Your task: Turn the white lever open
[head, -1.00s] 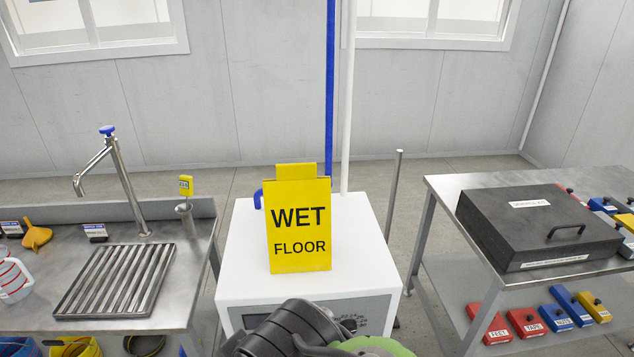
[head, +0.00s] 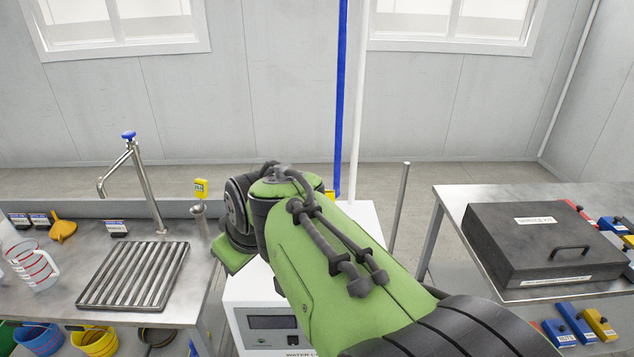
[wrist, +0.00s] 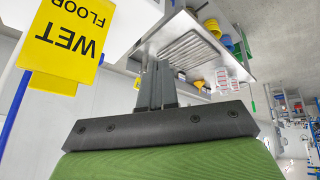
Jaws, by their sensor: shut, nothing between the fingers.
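I cannot make out a white lever in any view. A yellow WET FLOOR sign (wrist: 68,38) shows upside down at the upper left of the wrist view. In the head view only a sliver of the sign (head: 330,194) shows beside my arm. The sign is on top of the white cabinet (head: 358,213), mostly covered by my arm. A blue pipe (head: 341,100) and a white pipe (head: 358,100) rise behind it. My gripper (wrist: 157,66) is shut and empty, apart from the sign in the wrist view. Its fingers are hidden in the head view.
A steel sink bench with a drain grate (head: 133,276) and blue-knobbed tap (head: 138,180) stands left. A steel table (head: 455,197) with a black case (head: 540,245) stands right. A grey post (head: 400,208) rises between cabinet and table. Colored buckets (head: 95,341) are below the sink.

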